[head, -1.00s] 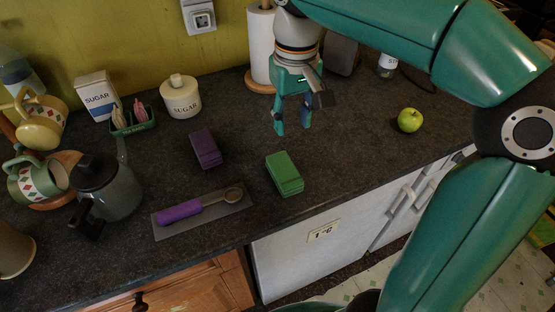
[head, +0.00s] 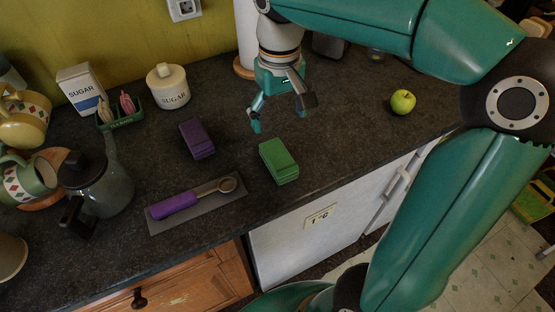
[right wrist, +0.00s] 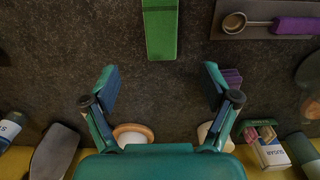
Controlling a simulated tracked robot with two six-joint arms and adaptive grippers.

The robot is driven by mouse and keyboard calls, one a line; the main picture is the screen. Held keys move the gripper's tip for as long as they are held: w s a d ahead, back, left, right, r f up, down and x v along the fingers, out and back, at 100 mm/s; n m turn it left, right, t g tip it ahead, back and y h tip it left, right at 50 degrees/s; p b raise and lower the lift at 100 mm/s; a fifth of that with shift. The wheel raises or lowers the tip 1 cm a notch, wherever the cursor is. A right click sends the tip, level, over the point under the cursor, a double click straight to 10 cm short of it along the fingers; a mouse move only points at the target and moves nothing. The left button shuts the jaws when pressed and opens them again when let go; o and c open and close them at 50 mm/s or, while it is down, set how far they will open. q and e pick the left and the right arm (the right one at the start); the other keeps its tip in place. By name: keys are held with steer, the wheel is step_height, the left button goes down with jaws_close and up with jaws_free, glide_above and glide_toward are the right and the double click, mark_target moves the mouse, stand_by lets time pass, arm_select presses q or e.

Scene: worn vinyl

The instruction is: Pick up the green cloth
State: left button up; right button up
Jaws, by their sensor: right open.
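The green cloth (head: 279,161) lies folded into a thick block on the dark worktop, near its front edge. It also shows at the top middle of the right wrist view (right wrist: 160,30), ahead of the fingertips. My right gripper (head: 279,121) is open and empty above the worktop, just behind the cloth and apart from it. Its two spread fingers show in the right wrist view (right wrist: 158,88) with bare worktop between them. My left gripper is not in view.
A folded purple cloth (head: 197,139) lies left of the green one. A purple-handled spoon (head: 192,199) rests on a grey mat (head: 226,205) in front. A green apple (head: 403,101) sits to the right. A sugar jar (head: 168,87) and grey pot (head: 96,185) stand left.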

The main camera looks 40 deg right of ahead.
mark_target(278, 155)
step_height(278, 155, down, 8)
steer(key=shift+r, duration=0.25)
steer(key=shift+w+f, duration=0.1)
steer(key=shift+f, duration=2.7)
steer(key=c, duration=1.1)
steer(key=shift+c, duration=0.2)
steer(key=shift+r, duration=0.2)
step_height(278, 155, up, 20)
steer(key=p, duration=0.1)
steer(key=shift+f, duration=0.1)
